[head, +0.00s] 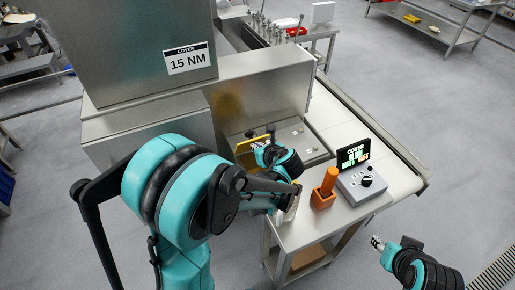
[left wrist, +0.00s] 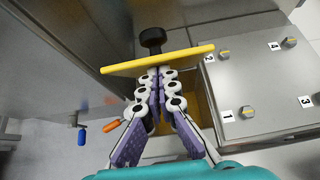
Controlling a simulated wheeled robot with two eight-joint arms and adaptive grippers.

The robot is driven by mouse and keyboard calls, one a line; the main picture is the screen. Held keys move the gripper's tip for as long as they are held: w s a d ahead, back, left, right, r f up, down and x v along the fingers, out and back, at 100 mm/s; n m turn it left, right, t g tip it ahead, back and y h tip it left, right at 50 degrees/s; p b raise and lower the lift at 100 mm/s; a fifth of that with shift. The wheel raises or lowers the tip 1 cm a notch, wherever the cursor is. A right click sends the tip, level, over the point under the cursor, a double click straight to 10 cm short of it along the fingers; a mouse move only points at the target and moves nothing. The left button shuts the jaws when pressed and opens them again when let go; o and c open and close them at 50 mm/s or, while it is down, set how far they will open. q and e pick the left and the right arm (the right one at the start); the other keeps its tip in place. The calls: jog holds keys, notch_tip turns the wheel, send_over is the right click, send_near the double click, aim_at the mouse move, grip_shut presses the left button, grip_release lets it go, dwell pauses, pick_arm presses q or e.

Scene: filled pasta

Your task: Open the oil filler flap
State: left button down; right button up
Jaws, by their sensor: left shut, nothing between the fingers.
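The yellow oil filler flap (head: 246,150) is on the steel machine top in the head view. In the left wrist view the flap (left wrist: 135,64) shows nearly edge-on, raised at an angle, with a black knob (left wrist: 152,37) beyond it. My left gripper (left wrist: 158,78) is shut and empty. Its fingertips are at the near side of the flap; I cannot tell if they touch it. In the head view my left wrist (head: 280,160) hides part of the flap. My right gripper (head: 377,243) is low at the right, away from the machine; its jaw state is unclear.
A steel cover plate with numbered bolts (left wrist: 249,112) lies right of the flap. A tall steel housing labelled 15 NM (head: 190,58) rises behind. An orange holder (head: 323,199) and a grey control box with display (head: 362,185) stand on the side table.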

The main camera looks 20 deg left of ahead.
aim_at(251, 136)
pick_arm(q)
jog(key=shift+w+a, duration=2)
jog(key=shift+a, duration=0.25)
jog(key=s+d+r+p, duration=0.1)
jog(key=s+d+r, duration=0.1)
jog(key=s+d, duration=0.3)
jog(key=shift+s+d, duration=0.2)
jog(key=shift+d, duration=0.3)
jog(key=s+d+r+n+h, duration=0.1)
jog(key=s+d+n+h, duration=0.2)
jog(key=s+n, duration=0.6)
jog(key=s+d+r+n+h, duration=0.2)
jog(key=s+d+n+h, duration=0.2)
jog(key=s+n, duration=0.6)
jog(key=shift+d+r+n+h, duration=0.25)
jog(key=shift+n+h, duration=0.45)
jog(key=shift+n, duration=3)
